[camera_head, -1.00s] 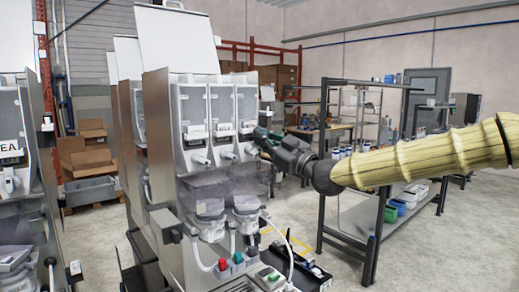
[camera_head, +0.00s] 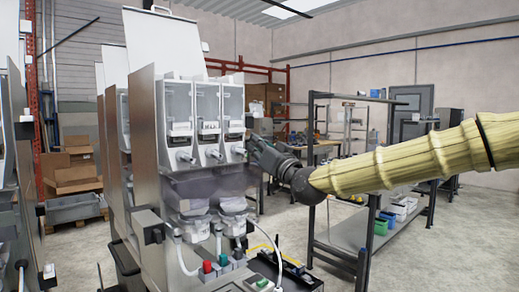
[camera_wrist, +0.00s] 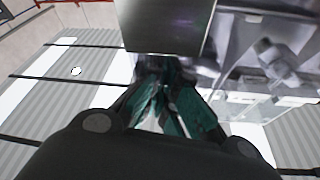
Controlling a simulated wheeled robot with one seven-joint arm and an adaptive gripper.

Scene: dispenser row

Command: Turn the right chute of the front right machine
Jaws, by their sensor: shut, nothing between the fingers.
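The front right machine (camera_head: 146,140) is a tall metal dispenser with three clear bins side by side and a chute with a pale knob below each. The right chute (camera_head: 238,151) sits under the rightmost bin, beside the machine's right side wall. My gripper (camera_head: 252,142) is close to that wall and the right chute, coming from the right; I cannot tell if it touches. In the wrist view my gripper's teal fingers (camera_wrist: 165,105) are together and empty, below a dark metal panel (camera_wrist: 168,25). A pale chute-like part (camera_wrist: 275,62) shows to their right.
Below the bins are clear cups (camera_head: 232,210) and red and green buttons (camera_head: 208,267). A dark-framed shelf bench (camera_head: 345,232) stands to the right. Cardboard boxes (camera_head: 75,178) lie behind at left. Floor between machine and bench is partly open.

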